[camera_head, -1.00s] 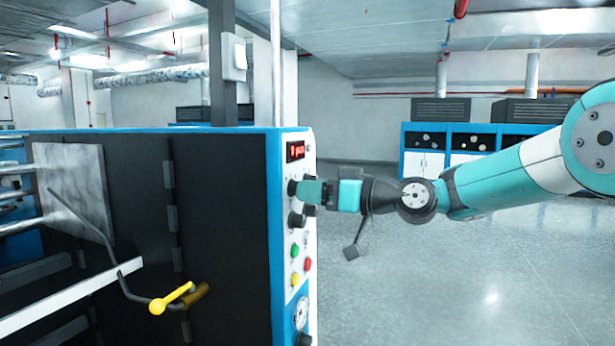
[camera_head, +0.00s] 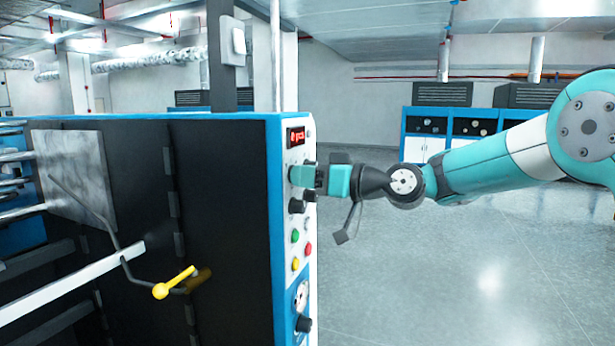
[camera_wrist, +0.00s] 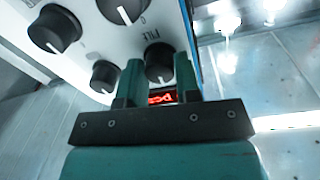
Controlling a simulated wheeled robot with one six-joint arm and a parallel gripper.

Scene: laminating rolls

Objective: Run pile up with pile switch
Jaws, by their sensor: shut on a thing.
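The pile switch is a black round knob (camera_wrist: 160,62) with a white pointer line, beside the upside-down label PILE in the wrist view. My gripper (camera_wrist: 159,70) has one teal finger on each side of it and is shut on it. In the head view my gripper (camera_head: 303,176) is at the upper part of the white control panel (camera_head: 309,230) on the machine's end, just under the red display (camera_head: 296,136). Its fingers hide the pile switch there. The pile itself cannot be made out.
Another black knob (camera_head: 297,205) sits just below my gripper. A green button (camera_head: 295,236), a red button (camera_head: 308,249) and a yellow button (camera_head: 295,264) are lower on the panel. A yellow-handled lever (camera_head: 172,284) sticks out at left. The floor at right is clear.

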